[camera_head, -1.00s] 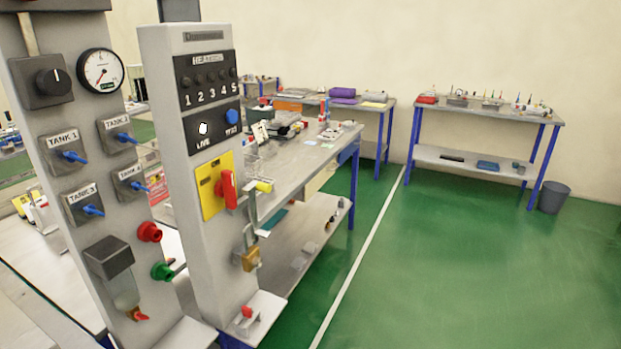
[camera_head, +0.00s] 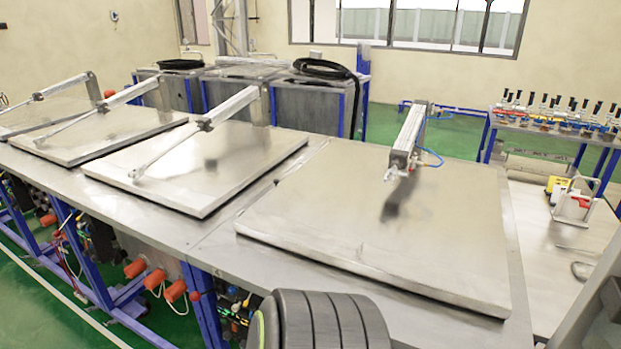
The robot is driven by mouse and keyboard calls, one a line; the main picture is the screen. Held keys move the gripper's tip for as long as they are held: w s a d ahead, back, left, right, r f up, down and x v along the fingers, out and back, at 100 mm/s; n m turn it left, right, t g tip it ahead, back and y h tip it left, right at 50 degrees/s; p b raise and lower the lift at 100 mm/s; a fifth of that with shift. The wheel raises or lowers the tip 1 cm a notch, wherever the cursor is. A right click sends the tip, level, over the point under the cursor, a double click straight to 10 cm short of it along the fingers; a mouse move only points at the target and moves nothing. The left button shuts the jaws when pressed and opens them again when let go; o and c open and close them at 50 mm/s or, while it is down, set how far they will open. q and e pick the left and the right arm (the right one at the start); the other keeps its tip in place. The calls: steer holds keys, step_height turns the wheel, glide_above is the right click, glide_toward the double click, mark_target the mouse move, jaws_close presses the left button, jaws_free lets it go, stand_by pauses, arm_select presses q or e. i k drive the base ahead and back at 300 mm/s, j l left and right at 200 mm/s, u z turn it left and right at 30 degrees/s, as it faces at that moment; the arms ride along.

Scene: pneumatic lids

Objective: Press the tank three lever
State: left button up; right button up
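The tank three lever and its panel are not in view now. Several flat metal tank lids lie on a long steel bench: a large lid (camera_head: 390,225) at the right, a middle lid (camera_head: 200,160), and a left lid (camera_head: 95,130). The lids look flat and down. A pneumatic cylinder (camera_head: 409,135) with a blue hose rises over the right lid, and another cylinder (camera_head: 232,104) slants over the middle lid. Neither of my grippers is in view.
A rack of coloured-handled valves (camera_head: 560,115) stands at the back right. Grey tanks (camera_head: 320,100) with black hoses stand behind the bench. Orange fittings (camera_head: 155,281) stick out below its front edge.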

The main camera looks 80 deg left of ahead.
mark_target(56, 234)
steer(key=u, duration=4.25)
steer(key=i+j+z, duration=0.1)
steer(key=z, duration=0.4)
steer(key=i+j+z, duration=0.2)
steer(key=z, duration=0.25)
steer(key=i+j+z, duration=0.2)
steer(key=i+j, duration=0.2)
steer(key=j, duration=0.2)
steer(key=i+j+z, duration=0.1)
steer(key=j, duration=0.25)
steer(key=i+j+z, duration=0.1)
steer(key=i+j, duration=0.15)
steer(key=i+j+z, duration=0.1)
steer(key=j, duration=0.3)
steer(key=i+j+z, duration=0.1)
steer(key=j, duration=0.3)
steer(key=i+j, duration=0.2)
steer(key=j, duration=0.2)
steer(key=i+j, duration=0.15)
steer(key=j, duration=0.25)
steer(key=i+j, duration=0.2)
steer(key=j, duration=0.2)
